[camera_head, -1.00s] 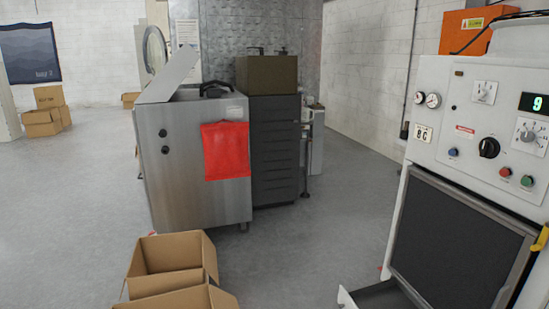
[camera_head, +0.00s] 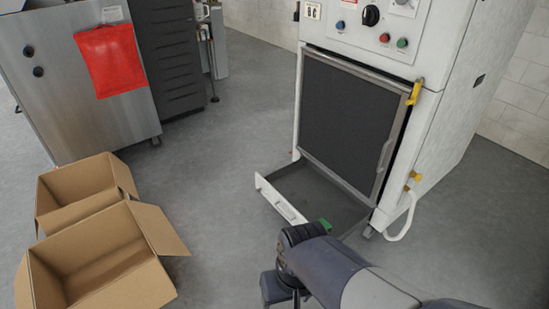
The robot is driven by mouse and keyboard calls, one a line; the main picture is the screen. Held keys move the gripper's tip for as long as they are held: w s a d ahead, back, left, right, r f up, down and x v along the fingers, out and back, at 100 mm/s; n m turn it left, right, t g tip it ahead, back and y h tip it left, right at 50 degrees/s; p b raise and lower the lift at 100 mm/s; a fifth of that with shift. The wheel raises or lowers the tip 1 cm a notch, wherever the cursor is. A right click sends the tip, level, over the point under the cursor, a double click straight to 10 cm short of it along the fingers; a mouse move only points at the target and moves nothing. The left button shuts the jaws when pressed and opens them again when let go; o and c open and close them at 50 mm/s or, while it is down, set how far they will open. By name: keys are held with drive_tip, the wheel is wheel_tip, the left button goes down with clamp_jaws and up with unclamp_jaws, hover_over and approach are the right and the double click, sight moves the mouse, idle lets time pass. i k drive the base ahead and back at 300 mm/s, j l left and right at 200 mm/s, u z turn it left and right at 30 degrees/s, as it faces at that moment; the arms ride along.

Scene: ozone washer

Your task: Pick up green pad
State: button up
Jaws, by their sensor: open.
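A small green pad (camera_head: 325,223) shows on the shallow grey tray (camera_head: 345,207) at the foot of the white washer. It lies just beyond the dark joint of my arm, which seems to cover part of it. My arm enters from the bottom right. Its lower part runs down to the bottom edge of the view, and the fingers of my gripper do not show.
The white washer (camera_head: 440,120) stands right of centre with a dark screen door (camera_head: 345,120) above the tray. Open cardboard boxes (camera_head: 100,262) stand at the lower left. A steel cabinet with a red cloth (camera_head: 109,62) is at the upper left. Grey floor (camera_head: 215,200) is clear between.

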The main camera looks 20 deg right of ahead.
sight(324, 221)
drive_tip(key=i+l, duration=0.15)
drive_tip(key=l, duration=0.25)
drive_tip(key=i+l, duration=0.15)
drive_tip(key=l, duration=0.25)
drive_tip(key=i+l+u, duration=0.1)
drive_tip(key=l, duration=0.25)
drive_tip(key=i+l, duration=0.2)
drive_tip(key=l, duration=0.2)
